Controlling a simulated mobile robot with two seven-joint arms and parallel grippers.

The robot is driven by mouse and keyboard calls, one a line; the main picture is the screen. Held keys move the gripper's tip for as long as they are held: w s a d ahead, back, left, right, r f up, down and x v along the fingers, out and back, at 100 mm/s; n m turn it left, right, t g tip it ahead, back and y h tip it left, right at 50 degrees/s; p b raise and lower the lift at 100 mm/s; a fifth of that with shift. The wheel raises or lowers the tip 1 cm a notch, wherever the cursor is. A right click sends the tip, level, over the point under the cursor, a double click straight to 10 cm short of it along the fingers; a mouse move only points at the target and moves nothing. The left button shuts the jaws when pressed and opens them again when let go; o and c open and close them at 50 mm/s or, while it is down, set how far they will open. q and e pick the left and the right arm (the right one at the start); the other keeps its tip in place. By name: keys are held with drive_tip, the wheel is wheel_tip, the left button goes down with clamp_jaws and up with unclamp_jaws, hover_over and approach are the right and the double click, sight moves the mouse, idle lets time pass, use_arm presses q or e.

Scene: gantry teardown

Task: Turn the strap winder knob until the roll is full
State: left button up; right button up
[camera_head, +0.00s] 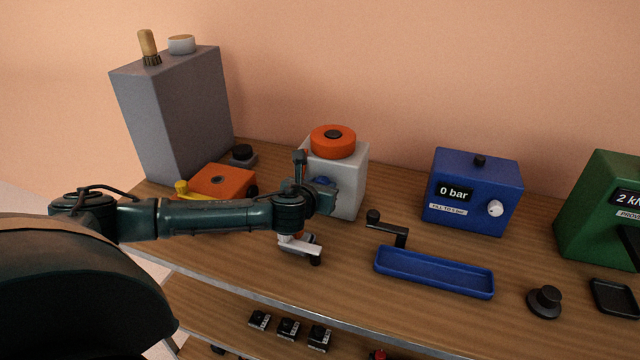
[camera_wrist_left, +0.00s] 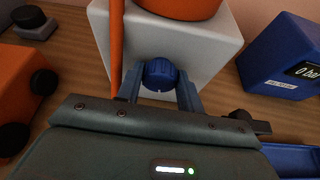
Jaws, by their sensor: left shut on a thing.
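The strap winder is a white box (camera_head: 348,190) with an orange roll (camera_head: 333,140) on top. It also shows in the left wrist view (camera_wrist_left: 215,45), where an orange strap (camera_wrist_left: 116,45) runs down along its left side. A blue knob (camera_wrist_left: 160,72) sits on its front face. My left gripper (camera_wrist_left: 160,88) is shut on this knob, one finger on each side. In the head view my left gripper (camera_head: 322,190) is at the box's front and hides part of the knob. My right gripper is not in view.
A tall grey cabinet (camera_head: 180,115) and an orange box (camera_head: 222,182) stand left of the winder. A black crank handle (camera_head: 388,230), a blue tray (camera_head: 434,272), a blue gauge box (camera_head: 472,190) reading 0 bar and a green box (camera_head: 600,215) are to the right.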

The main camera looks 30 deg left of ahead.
use_arm(q)
drive_tip(key=shift+a+n+t+h, duration=0.2)
drive_tip(key=shift+n+t+h, duration=0.2)
drive_tip(key=shift+n+h, duration=1.05)
drive_tip(key=shift+n+y, duration=0.25)
drive_tip(key=shift+n, duration=0.1)
drive_tip(key=o, duration=1)
drive_tip(key=shift+s, duration=0.1)
drive_tip(key=a+b+v, duration=0.1)
drive_tip(key=v, duration=1.2)
drive_tip(key=shift+d, duration=0.4)
drive_tip(key=shift+f, duration=0.1)
